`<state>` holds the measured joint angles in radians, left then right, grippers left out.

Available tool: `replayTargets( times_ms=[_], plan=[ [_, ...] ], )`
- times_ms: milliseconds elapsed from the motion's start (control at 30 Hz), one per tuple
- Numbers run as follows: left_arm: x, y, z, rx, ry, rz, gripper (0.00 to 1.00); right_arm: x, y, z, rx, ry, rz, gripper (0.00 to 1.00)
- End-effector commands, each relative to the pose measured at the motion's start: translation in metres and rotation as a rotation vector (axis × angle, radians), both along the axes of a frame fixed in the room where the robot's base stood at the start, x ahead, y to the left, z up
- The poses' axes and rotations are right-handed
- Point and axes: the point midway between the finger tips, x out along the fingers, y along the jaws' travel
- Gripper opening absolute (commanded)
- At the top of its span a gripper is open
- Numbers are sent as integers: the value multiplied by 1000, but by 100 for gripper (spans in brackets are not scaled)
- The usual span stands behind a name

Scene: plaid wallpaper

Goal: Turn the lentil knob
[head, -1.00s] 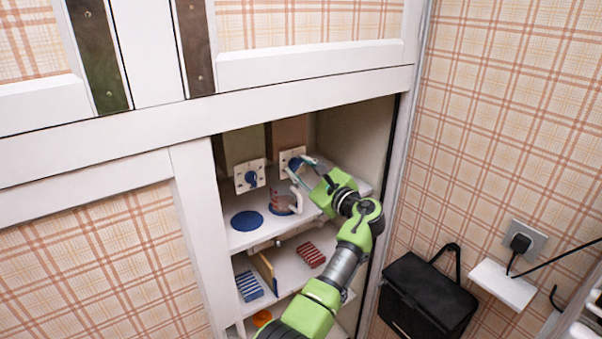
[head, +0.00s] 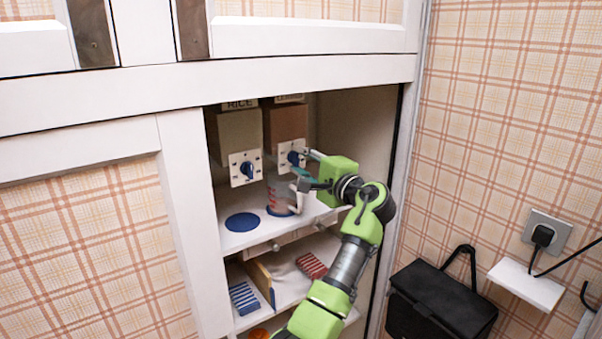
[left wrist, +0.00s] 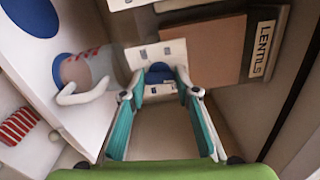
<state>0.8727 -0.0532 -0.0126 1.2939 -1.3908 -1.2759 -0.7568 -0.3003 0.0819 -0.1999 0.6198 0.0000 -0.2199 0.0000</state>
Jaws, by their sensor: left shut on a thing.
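The lentil knob (head: 294,158) is a blue knob on a white plate, low on the front of the brown lentil dispenser (head: 286,125). It also shows in the left wrist view (left wrist: 160,73), near the dispenser's LENTILS label (left wrist: 262,50). My left gripper (head: 304,166) is at this knob, its teal fingers on either side of it and shut on it. The fingers partly cover the knob in the head view. The knob's exact angle is hard to tell. My right gripper is in neither view.
The rice dispenser (head: 236,133) with its blue knob (head: 247,171) stands left. A clear cup with red marks (head: 276,196) stands below the lentil knob, close under my gripper. A blue disc (head: 242,222) lies left of it. Cabinet walls border the shelf.

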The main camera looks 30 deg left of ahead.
Motion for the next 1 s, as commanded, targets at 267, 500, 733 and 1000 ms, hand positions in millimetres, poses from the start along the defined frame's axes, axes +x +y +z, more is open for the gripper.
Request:
replayTargets(
  times_ms=[267, 500, 733, 1000],
  plan=[
    [0, 1, 4, -37, -111, -1, 8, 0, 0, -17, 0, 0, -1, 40],
    [0, 1, 5, -48, -140, -1, 8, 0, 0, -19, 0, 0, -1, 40],
    [0, 1, 6, -49, -143, -1, 8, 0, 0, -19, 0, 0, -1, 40],
    [0, 1, 5, -50, -141, -2, 46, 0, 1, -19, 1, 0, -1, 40]
  ],
)
